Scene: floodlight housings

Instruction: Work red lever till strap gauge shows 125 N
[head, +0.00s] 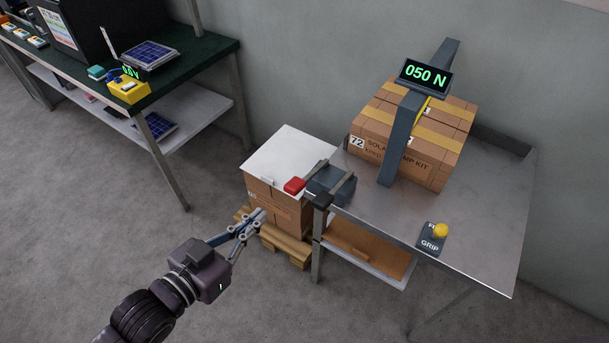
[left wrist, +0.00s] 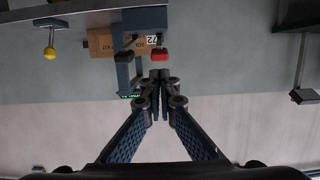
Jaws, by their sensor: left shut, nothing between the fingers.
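The red lever (head: 294,185) sticks out to the left of a dark ratchet housing (head: 331,185) at the metal table's left edge. It also shows in the left wrist view (left wrist: 160,54), just beyond the fingertips. The strap gauge (head: 426,76) reads 050 N in green. The grey strap (head: 402,140) runs over a brown carton (head: 450,148) on the table. My left gripper (head: 260,214) is shut and empty, below and left of the red lever, apart from it. Its fingertips (left wrist: 160,76) are together in the left wrist view. My right gripper is not in view.
A yellow knob (head: 440,230) on a GRIP plate is at the table's (head: 480,259) front. White-topped cartons (head: 290,155) on a pallet stand behind the lever. A green-topped bench (head: 195,52) with solar panels is at the upper left. The floor between is clear.

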